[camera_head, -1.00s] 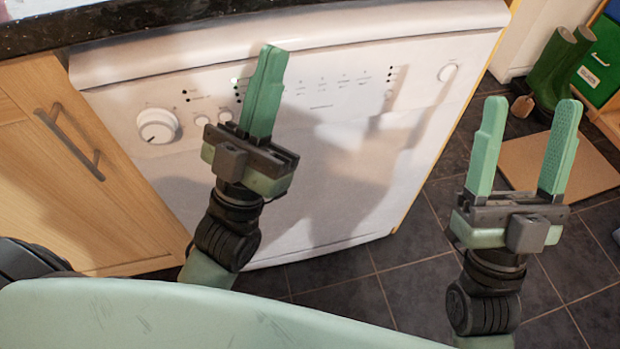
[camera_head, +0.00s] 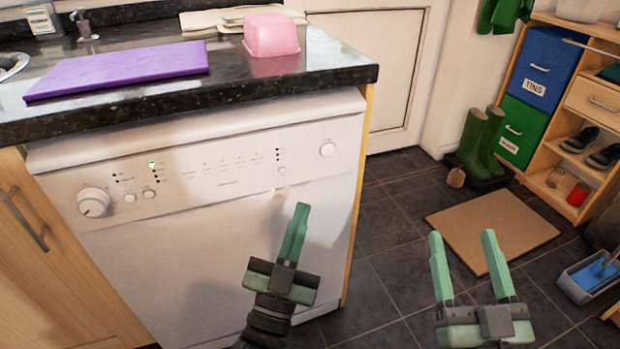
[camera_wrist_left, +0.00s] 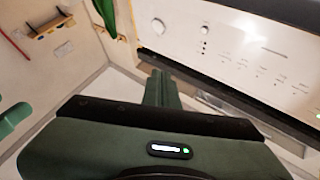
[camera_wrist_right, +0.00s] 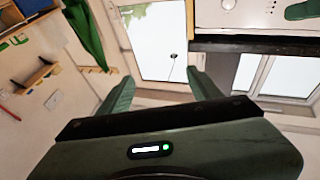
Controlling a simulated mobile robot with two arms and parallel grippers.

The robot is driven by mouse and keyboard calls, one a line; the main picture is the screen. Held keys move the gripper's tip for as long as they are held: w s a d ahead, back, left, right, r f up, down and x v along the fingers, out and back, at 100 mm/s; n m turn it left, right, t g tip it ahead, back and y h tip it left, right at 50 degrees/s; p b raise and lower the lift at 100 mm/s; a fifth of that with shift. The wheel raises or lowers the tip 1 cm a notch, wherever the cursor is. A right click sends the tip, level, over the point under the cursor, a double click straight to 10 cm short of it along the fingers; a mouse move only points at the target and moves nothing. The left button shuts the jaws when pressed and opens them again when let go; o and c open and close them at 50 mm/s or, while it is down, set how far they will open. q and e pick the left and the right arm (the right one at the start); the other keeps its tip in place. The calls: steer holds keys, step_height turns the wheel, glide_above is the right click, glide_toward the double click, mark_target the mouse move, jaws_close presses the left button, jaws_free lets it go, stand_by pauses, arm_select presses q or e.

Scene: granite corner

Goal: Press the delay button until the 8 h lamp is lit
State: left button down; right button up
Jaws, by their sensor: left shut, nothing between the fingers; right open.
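The white appliance's control panel (camera_head: 210,172) runs under the worktop. It has a large dial (camera_head: 94,202), two small round buttons (camera_head: 129,198) (camera_head: 149,194), two columns of small lamps on the left, another lamp column (camera_head: 278,155) and a round knob (camera_head: 327,150) on the right. One spot (camera_head: 152,165) atop a left lamp column looks reddish and bright. The printed labels are too small to read, so I cannot tell which lamp is 8 h. My left gripper (camera_head: 301,207) is shut and empty, in front of the door below the panel. My right gripper (camera_head: 462,236) is open and empty over the floor.
The black worktop (camera_head: 340,68) overhangs the panel and carries a purple board (camera_head: 120,70) and a pink tub (camera_head: 272,35). Green boots (camera_head: 480,140), a brown mat (camera_head: 492,226) and a shelf unit (camera_head: 570,185) stand to the right. Tiled floor between is clear.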

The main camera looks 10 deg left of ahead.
mark_target(282, 170)
arm_select(q)
steer(key=shift+w+f, duration=0.1)
steer(key=shift+f, duration=0.1)
arm_select(e)
steer(key=shift+f, duration=0.1)
arm_select(q)
steer(key=w+a+b, duration=0.1)
steer(key=w+a, duration=0.4)
steer(key=w, duration=0.2)
steer(key=shift+w+b, duration=0.15)
steer(key=shift+b, duration=0.2)
arm_select(e)
steer(key=s+r+t+y, duration=0.1)
steer(key=s+r+t, duration=0.3)
steer(key=r, duration=0.2)
steer(key=shift+r, duration=0.25)
stand_by(1.4)
